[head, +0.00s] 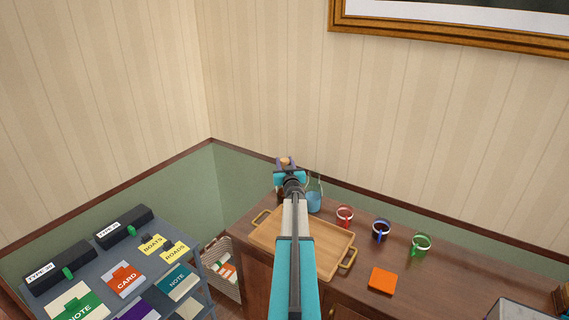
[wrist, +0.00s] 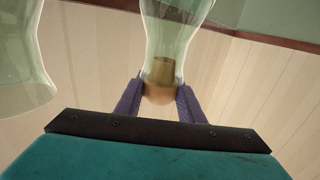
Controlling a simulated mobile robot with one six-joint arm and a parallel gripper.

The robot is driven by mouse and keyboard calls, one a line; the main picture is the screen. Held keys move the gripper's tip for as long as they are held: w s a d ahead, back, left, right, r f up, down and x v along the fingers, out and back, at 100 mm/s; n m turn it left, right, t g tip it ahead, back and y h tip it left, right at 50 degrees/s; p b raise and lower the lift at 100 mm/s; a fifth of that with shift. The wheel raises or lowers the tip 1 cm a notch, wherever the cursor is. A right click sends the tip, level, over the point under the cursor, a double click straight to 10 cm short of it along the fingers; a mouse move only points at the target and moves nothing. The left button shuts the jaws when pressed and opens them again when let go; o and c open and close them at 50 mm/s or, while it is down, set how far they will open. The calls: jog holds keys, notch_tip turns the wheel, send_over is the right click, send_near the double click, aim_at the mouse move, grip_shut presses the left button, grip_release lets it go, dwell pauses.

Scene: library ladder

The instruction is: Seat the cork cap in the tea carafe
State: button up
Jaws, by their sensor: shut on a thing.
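My gripper (head: 286,163) is shut on the tan cork cap (wrist: 158,94), between its two purple fingers (wrist: 158,102). The cap also shows as a small brown spot in the head view (head: 285,159). In the wrist view a clear glass carafe neck (wrist: 178,20) lines up with the cap, and the cap's darker plug shows within the glass outline. I cannot tell how deep the plug sits or whether it touches the rim. A second glass vessel (wrist: 22,65) is at the left there. In the head view a bluish carafe (head: 314,203) stands right of my gripper.
A wooden tray (head: 335,234) lies on the brown cabinet top. Red (head: 345,214), blue (head: 381,229) and green (head: 421,243) mugs stand right of it, with an orange square (head: 382,281) in front. A grey shelf (head: 150,285) with boxes and cards is at left.

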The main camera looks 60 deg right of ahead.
jog(key=o, duration=1.1)
jog(key=shift+s, duration=0.1)
jog(key=b+v, duration=0.3)
jog(key=v, duration=1)
jog(key=shift+s+a, duration=0.15)
jog(key=shift+a, duration=0.15)
dwell(0.6)
